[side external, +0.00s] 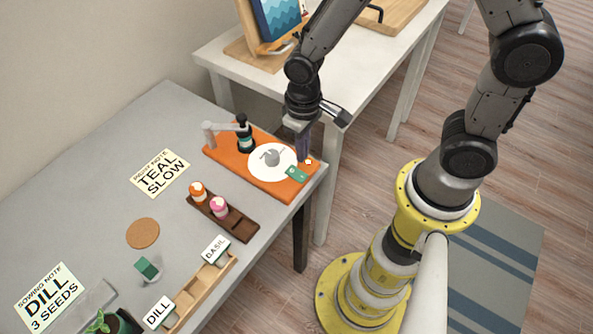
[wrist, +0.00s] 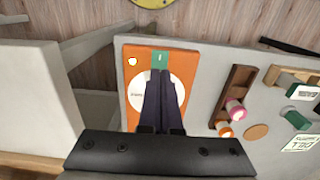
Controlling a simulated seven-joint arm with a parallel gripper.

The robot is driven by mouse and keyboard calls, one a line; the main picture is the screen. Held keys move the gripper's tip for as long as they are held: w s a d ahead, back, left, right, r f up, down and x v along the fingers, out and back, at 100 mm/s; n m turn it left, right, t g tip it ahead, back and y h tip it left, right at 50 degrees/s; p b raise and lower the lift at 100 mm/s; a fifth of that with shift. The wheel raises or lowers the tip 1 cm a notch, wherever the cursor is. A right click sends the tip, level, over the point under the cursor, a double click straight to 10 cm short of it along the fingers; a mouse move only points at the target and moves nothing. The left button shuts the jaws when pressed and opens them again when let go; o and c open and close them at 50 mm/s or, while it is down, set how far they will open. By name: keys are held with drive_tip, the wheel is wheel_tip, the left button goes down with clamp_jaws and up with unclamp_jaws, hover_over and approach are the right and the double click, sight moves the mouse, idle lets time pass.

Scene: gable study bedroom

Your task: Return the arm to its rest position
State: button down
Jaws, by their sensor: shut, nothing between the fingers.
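My gripper (side external: 304,152) points down over the right end of the orange board (side external: 225,160) at the grey table's corner. Its dark fingers are together with nothing between them. In the wrist view the closed fingers (wrist: 160,76) lie over the board (wrist: 127,98), covering the middle of its white disc (wrist: 178,93). The disc (side external: 257,155) bears a grey shape. A green block (side external: 296,173) sits at the board's near right edge, and in the wrist view it (wrist: 159,59) lies just beyond the fingertips. I cannot tell how high the fingertips are above the board.
A dark pump-like post with a grey arm (side external: 243,135) stands at the board's back left. A brown rack (side external: 237,222) holds orange- and pink-topped bottles. A wooden tray (side external: 205,292), note cards (side external: 160,173) and a cork disc (side external: 143,233) lie leftward. A white table (side external: 225,57) stands behind.

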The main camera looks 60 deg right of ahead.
drive_tip(key=shift+r, duration=0.3)
drive_tip(key=w+d+r+m+t, duration=0.1)
drive_tip(key=d+r+t, duration=0.1)
drive_tip(key=r, duration=0.5)
drive_tip(key=d+r+t, duration=0.2)
drive_tip(key=r, duration=0.6)
drive_tip(key=s+d+r, duration=0.1)
drive_tip(key=s+r, duration=0.2)
drive_tip(key=s, duration=0.3)
drive_tip(key=s+d+r+n+t, duration=0.1)
drive_tip(key=s+d+r, duration=0.1)
drive_tip(key=s, duration=0.5)
drive_tip(key=shift+r+t, duration=0.3)
drive_tip(key=shift+r, duration=0.15)
